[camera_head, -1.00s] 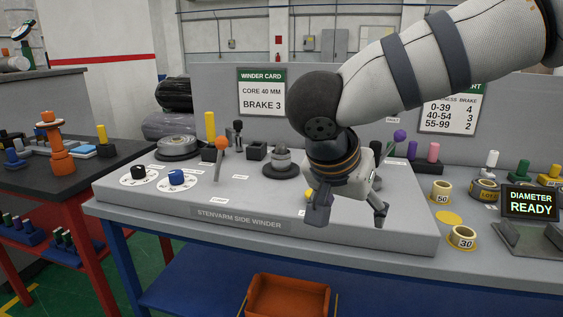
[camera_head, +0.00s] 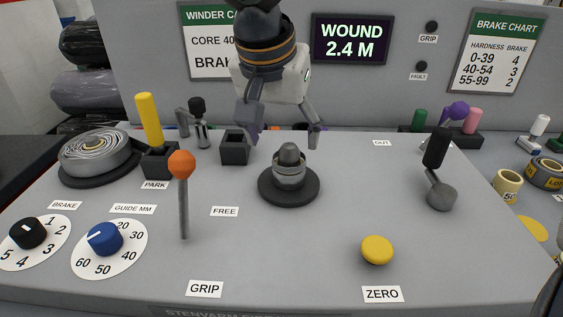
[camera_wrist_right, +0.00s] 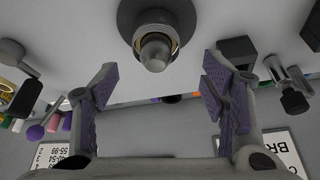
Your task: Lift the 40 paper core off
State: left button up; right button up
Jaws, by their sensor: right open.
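A grey spindle (camera_head: 289,160) with a rounded tip stands on a dark round plate (camera_head: 265,195). In the right wrist view, a yellowish ring (camera_wrist_right: 178,42), perhaps the edge of the paper core, shows around the spindle (camera_wrist_right: 155,48); no 40 label is readable on it. My right gripper (camera_head: 280,138) is open and empty, pointing down, with its fingers above and behind the spindle in the head view. In the wrist view its purple-padded fingers (camera_wrist_right: 159,85) are spread, with the spindle tip ahead between them. My left gripper is not in view.
An orange-knobbed GRIP lever (camera_head: 182,165) stands left of the spindle. A black-handled crank (camera_head: 437,165) and yellow ZERO button (camera_head: 377,250) are to the right. A grey coil (camera_head: 95,152) lies at left. A core marked 50 (camera_head: 507,187) sits at far right. A display (camera_head: 349,40) reads WOUND 2.4 M.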

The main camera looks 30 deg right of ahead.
aim_at(288, 155)
jog(key=x, duration=0.5)
jog(key=s+x, duration=0.1)
jog(key=x, duration=0.2)
jog(key=shift+a+f, duration=0.15)
jog(key=c, duration=1.2)
jog(key=shift+c, duration=0.2)
notch_tip(288, 155, up, 10)
jog(key=shift+r, duration=0.1)
jog(key=shift+r, duration=0.2)
